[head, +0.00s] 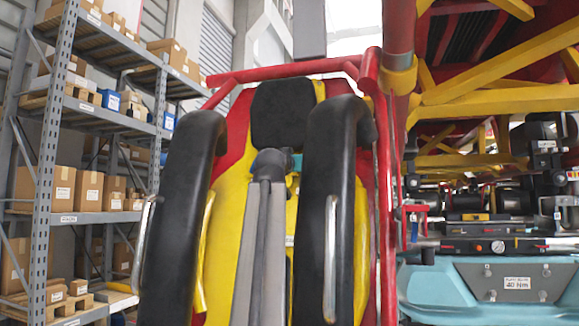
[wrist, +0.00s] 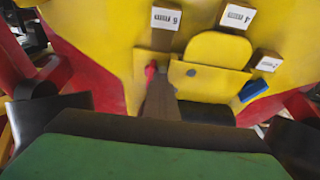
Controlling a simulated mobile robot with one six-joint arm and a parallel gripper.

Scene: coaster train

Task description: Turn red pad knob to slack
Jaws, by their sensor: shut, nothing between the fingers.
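In the wrist view a small red knob (wrist: 150,71) sits on the yellow panel (wrist: 110,60), under a white-labelled strip. My gripper (wrist: 159,78) shows as a dark, tapering shape just right of the knob, with its fingers together and nothing between them. Its tip partly overlaps the knob's right side; I cannot tell whether they touch. The knob's exact setting is too small to read. In the head view my grey arm reaches up in front of the yellow seat back (head: 228,235); the knob and fingertips cannot be made out there.
A blue knob (wrist: 254,90) and a raised yellow plate (wrist: 218,50) are right of the red knob. Black padded restraints (head: 180,220) (head: 325,200) flank my arm closely. Shelving with boxes (head: 60,190) stands left; a teal machine (head: 480,285) stands right.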

